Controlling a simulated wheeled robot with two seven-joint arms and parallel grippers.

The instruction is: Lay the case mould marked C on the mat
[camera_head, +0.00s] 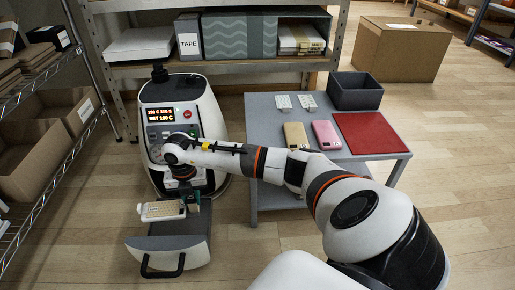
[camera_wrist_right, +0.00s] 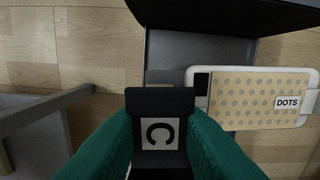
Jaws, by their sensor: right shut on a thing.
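The case mould marked C is a white tray (camera_head: 149,212) with a beige, grey-dotted case on it; in the wrist view the case (camera_wrist_right: 240,92) carries a DOTS label. A black tab (camera_wrist_right: 160,103) with a white C label is between the teal fingers of my right gripper (camera_wrist_right: 160,150), which is shut on it. The mould reaches out sideways from the tab over the press's pulled-out grey drawer, past its edge, and looks raised above it. The red mat (camera_head: 372,133) lies bare on the grey table. My left gripper is not in view.
The white press (camera_head: 155,95) with a lit display stands behind the drawer (camera_head: 170,246). On the table (camera_head: 270,130) are a tan case (camera_head: 297,135), a pink case (camera_head: 327,134), two small pale plates (camera_head: 283,102) and a dark bin (camera_head: 355,91). Shelving stands behind and left.

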